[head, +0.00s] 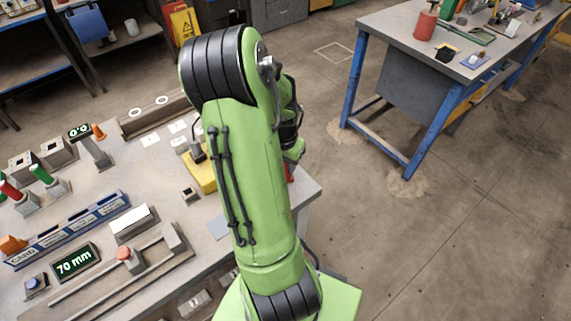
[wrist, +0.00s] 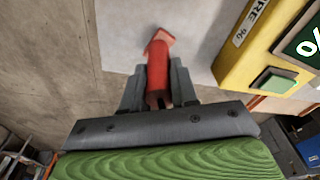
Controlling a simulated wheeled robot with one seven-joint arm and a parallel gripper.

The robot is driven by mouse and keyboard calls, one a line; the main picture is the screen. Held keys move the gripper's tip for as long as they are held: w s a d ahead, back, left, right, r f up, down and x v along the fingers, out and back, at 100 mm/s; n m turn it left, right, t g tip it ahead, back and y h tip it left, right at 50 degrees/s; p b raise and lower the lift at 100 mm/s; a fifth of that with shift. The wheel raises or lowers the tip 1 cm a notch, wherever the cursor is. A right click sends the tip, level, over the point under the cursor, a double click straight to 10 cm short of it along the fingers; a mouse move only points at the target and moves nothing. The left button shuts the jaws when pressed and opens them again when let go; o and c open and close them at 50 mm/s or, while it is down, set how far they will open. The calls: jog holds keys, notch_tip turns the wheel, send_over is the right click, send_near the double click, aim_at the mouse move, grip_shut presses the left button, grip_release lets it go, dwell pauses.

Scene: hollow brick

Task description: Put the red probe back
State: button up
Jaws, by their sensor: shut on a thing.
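My gripper (wrist: 157,78) is shut on the red probe (wrist: 158,60) in the wrist view. The probe lies between the two grey fingers, its paler red end pointing away from the jaws, over a light grey surface. A yellow device (wrist: 245,62) with a green button and a dark display is close to the right of the probe. In the head view the yellow device (head: 203,172) is partly covered by my green arm. My gripper is mostly hidden behind the arm there; only a bit of red shows beside it.
The grey bench (head: 90,150) holds a red handle (head: 10,190) and a green handle (head: 40,174) on grey blocks, a blue rack (head: 70,230), a 70 mm display (head: 75,262) and a grey rail. A blue-legged table (head: 390,40) stands right, with open floor between.

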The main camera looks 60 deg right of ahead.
jog(key=shift+r, duration=0.1)
jog(key=shift+f, duration=0.2)
jog(key=o, duration=0.9)
jog(key=shift+o, duration=0.2)
jog(key=shift+r, duration=0.2)
